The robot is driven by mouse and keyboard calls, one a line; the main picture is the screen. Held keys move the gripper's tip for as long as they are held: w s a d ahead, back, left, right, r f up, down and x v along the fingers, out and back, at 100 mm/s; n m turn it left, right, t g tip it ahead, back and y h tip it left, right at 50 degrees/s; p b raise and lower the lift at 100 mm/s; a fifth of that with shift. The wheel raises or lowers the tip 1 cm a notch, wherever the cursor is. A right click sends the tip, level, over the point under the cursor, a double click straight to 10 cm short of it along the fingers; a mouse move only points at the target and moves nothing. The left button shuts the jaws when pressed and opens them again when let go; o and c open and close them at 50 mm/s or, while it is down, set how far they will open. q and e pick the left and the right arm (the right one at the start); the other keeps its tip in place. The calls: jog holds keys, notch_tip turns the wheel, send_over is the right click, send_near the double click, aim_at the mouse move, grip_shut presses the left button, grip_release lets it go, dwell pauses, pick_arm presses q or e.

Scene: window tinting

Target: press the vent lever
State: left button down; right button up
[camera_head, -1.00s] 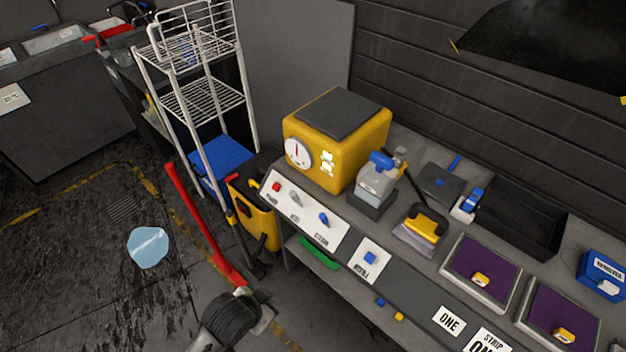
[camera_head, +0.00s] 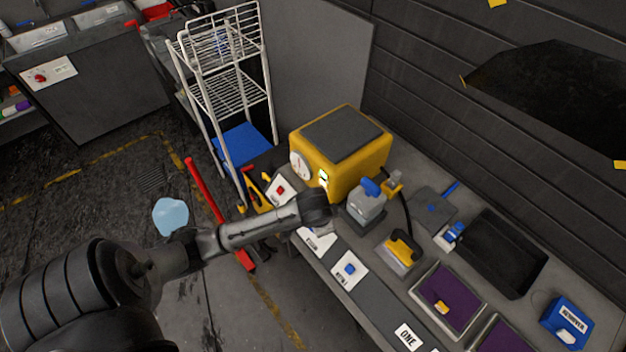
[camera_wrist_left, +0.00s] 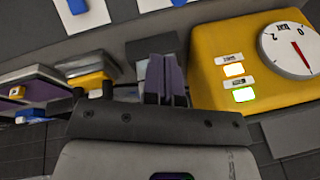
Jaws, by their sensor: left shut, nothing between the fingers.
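A white lever panel (camera_head: 318,241) runs along the bench front below the yellow steamer (camera_head: 342,160). Its red power lever (camera_head: 281,190) shows left of my arm. My forearm and hand cover the middle of the panel, so I cannot see the vent lever in the head view. My left gripper (camera_wrist_left: 165,80) is shut and empty. In the head view its hand (camera_head: 317,207) is over the panel, in front of the steamer; its fingertips are hidden there. The wrist view shows the steamer (camera_wrist_left: 205,75) beside the fingers and a blue lever (camera_wrist_left: 178,2) at the top edge; contact cannot be told.
The steamer's dial (camera_wrist_left: 287,50) and two lit indicators are close to the fingers. A bottle (camera_head: 368,203) and a yellow-handled tool (camera_head: 403,248) stand to the right on the bench. A white wire rack (camera_head: 222,90) and a red-handled tool (camera_head: 205,200) are at the left.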

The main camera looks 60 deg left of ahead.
pick_arm(q)
jog(key=w+a+r+n+g+p, duration=0.1)
jog(key=a+r+n+g+p, duration=0.1)
jog(key=a, duration=0.5)
jog(key=a+r+n+g+h+p, duration=0.1)
jog(key=a+r+n+g+p, duration=0.1)
jog(key=a, duration=0.5)
jog(key=shift+w+a+r+g, duration=0.2)
jog(key=shift+w+g, duration=0.2)
jog(key=shift+g, duration=0.3)
pick_arm(e)
notch_tip(320, 180, up, 6)
jog(key=shift+s+d+f, duration=0.1)
jog(key=shift+d, duration=0.05)
pick_arm(q)
jog(key=shift+s+a+f+p, duration=0.15)
jog(key=shift+s+f, duration=0.1)
jog(key=shift+f, duration=1.4)
jog(key=shift+s+f+p, duration=0.1)
jog(key=shift+s+f, duration=0.2)
jog(key=shift+f, duration=1.35)
jog(key=shift+s+a+f+p, duration=0.15)
jog(key=shift+s+f, duration=0.1)
jog(key=shift+f, duration=1.4)
pick_arm(e)
jog(key=shift+r, duration=0.35)
pick_arm(q)
jog(key=shift+d, duration=0.2)
pick_arm(e)
jog(key=shift+r, duration=0.1)
